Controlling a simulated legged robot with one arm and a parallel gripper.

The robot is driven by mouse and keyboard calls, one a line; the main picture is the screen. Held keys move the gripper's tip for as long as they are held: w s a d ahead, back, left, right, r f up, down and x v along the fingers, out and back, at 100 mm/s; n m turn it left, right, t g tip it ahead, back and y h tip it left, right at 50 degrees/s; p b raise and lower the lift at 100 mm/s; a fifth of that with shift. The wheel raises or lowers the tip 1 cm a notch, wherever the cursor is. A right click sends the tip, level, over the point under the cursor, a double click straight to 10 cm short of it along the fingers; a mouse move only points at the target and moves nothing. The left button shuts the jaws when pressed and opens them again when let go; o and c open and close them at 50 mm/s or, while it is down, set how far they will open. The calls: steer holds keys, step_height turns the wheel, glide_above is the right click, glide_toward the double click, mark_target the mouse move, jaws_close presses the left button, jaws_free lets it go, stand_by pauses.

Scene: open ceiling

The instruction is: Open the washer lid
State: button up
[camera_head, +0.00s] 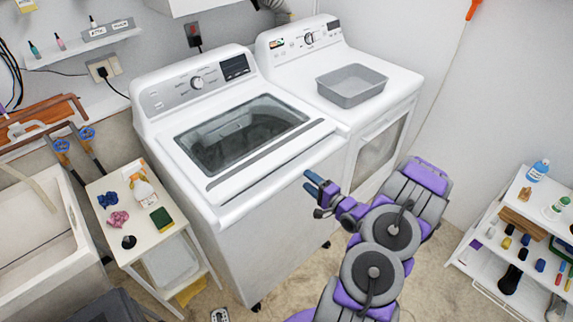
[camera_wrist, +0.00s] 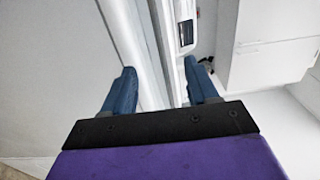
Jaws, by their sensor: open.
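The white top-loading washer (camera_head: 262,195) stands at the left of the pair of machines. Its lid (camera_head: 288,152), with a dark glass window (camera_head: 240,133), lies closed on top. My gripper (camera_head: 313,186) is at the front right of the washer, near the lid's front edge, and its blue fingers point toward the machine. In the wrist view the two blue fingers (camera_wrist: 162,90) are spread apart with nothing held between them. The white edge of the washer (camera_wrist: 135,50) runs between and beyond them. I cannot tell whether a finger touches the washer.
A white dryer (camera_head: 400,90) with a grey bin (camera_head: 352,86) on top stands right of the washer. A small side table (camera_head: 150,232) with bottles and sponges and a sink (camera_head: 75,225) are at the left. A shelf of items (camera_head: 488,252) is at the right.

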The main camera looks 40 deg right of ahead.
mark_target(282, 166)
steer(key=w, duration=0.3)
steer(key=w+a+b, duration=0.1)
steer(key=w, duration=0.3)
steer(key=w+b, duration=0.1)
steer(key=w, duration=0.3)
steer(key=shift+w+a, duration=0.2)
steer(key=shift+w, duration=0.05)
steer(key=a, duration=0.1)
steer(key=w+a+r, duration=0.1)
steer(key=a, duration=0.1)
steer(key=shift+w, duration=0.2)
steer(key=shift+d+f, duration=0.15)
steer(key=shift+d, duration=0.3)
steer(key=shift+d+f, duration=0.2)
steer(key=shift+d, duration=0.55)
steer(key=c, duration=0.3)
steer(key=shift+d, duration=0.1)
steer(key=shift+c, duration=0.7)
steer(key=shift+a+r, duration=0.1)
steer(key=shift+a, duration=0.65)
steer(key=c, duration=0.5)
jaws_close()
